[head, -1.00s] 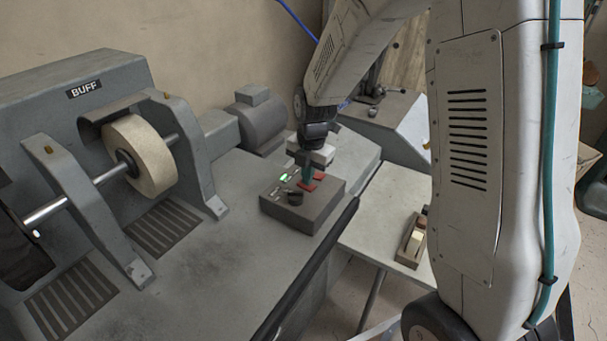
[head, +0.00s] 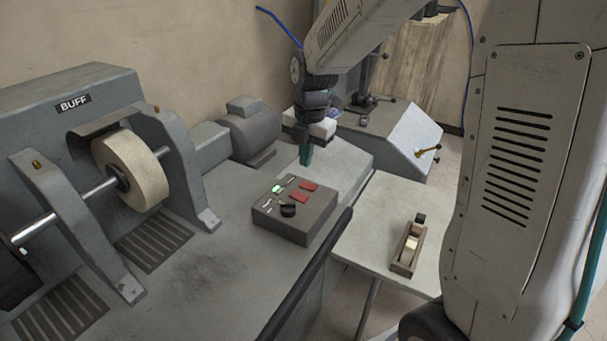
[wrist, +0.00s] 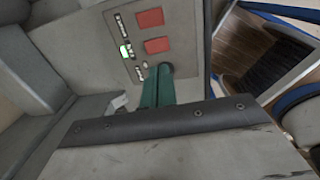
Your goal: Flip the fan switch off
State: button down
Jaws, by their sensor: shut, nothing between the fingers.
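A grey control box (head: 318,222) sits on the machine bench with two red switches, the far one (head: 308,186) and the near one (head: 299,197). They also show in the wrist view, one at the top (wrist: 150,17) and one below it (wrist: 157,45). A green light (head: 277,188) glows beside them, and a black knob (head: 288,210) stands at the near end. Which switch is the fan's I cannot tell; the labels are too small. My gripper (head: 306,156), with teal fingers, is shut and empty, above and beyond the box, apart from it.
The buffing wheel (head: 130,172) and its shaft stand to the left. A grey motor (head: 249,134) is behind the box. A side table (head: 375,215) at right holds a small wooden tray (head: 404,262). Bare bench top lies left of the box.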

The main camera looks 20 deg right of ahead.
aim_at(295, 193)
jog(key=r, duration=0.4)
jog(key=shift+s+d, duration=0.15)
jog(key=shift+s, duration=0.05)
jog(key=shift+w+a, duration=0.5)
jog(key=shift+w, duration=0.05)
jog(key=f, duration=0.4)
jog(key=w+f, duration=0.1)
jog(key=f, duration=0.4)
jog(key=a+f, duration=0.1)
jog(key=f, duration=0.4)
jog(key=shift+w, duration=0.2)
